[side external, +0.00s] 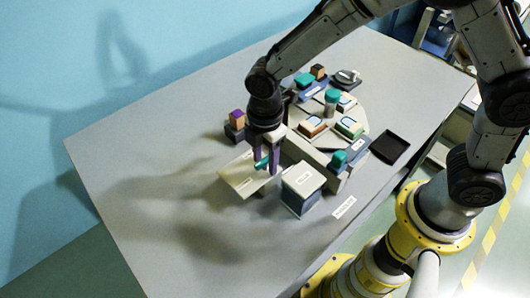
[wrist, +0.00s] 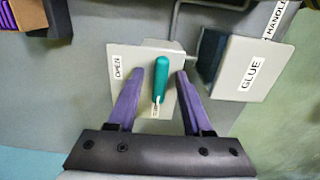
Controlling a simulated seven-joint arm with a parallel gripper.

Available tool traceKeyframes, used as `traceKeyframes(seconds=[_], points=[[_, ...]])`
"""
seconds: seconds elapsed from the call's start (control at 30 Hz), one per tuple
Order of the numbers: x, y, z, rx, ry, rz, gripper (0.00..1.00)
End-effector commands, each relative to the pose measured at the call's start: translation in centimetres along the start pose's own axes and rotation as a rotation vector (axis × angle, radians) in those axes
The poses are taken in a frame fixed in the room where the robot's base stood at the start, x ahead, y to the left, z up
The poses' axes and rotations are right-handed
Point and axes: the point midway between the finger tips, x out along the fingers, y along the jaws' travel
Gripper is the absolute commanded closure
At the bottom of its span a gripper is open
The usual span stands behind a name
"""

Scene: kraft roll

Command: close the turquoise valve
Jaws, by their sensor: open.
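The turquoise valve handle (wrist: 160,79) stands on a pale plate (wrist: 122,92) in the wrist view. The plate has an OPEN label at its left and another label, too small to read, below the handle. The handle's narrow white end points toward that lower label. My gripper (wrist: 171,75) is open, with a purple finger on each side of the handle. In the side view the handle (side external: 262,162) shows between the fingers of my gripper (side external: 265,168), over the plate (side external: 240,178).
A box labelled GLUE (wrist: 254,72) stands just right of the plate. A dark block with a purple and orange top (side external: 237,118) is behind my gripper. A round board (side external: 350,108) with several blocks and a black tray (side external: 390,147) lie to the right. The table's left is clear.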

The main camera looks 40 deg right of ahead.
Motion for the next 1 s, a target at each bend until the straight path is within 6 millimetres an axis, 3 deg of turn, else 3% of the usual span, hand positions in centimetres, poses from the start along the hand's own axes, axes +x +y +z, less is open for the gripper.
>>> traceKeyframes(seconds=[0.17, 0.7, 1.0], points=[[-1.5, 0.1, -0.1, 0.000, 0.002, 0.003, 0.50], [-12.0, 0.1, 0.0, 0.000, 0.002, 0.004, 0.50], [-13.8, 0.0, 0.0, 0.000, 0.000, 0.001, 0.50]])
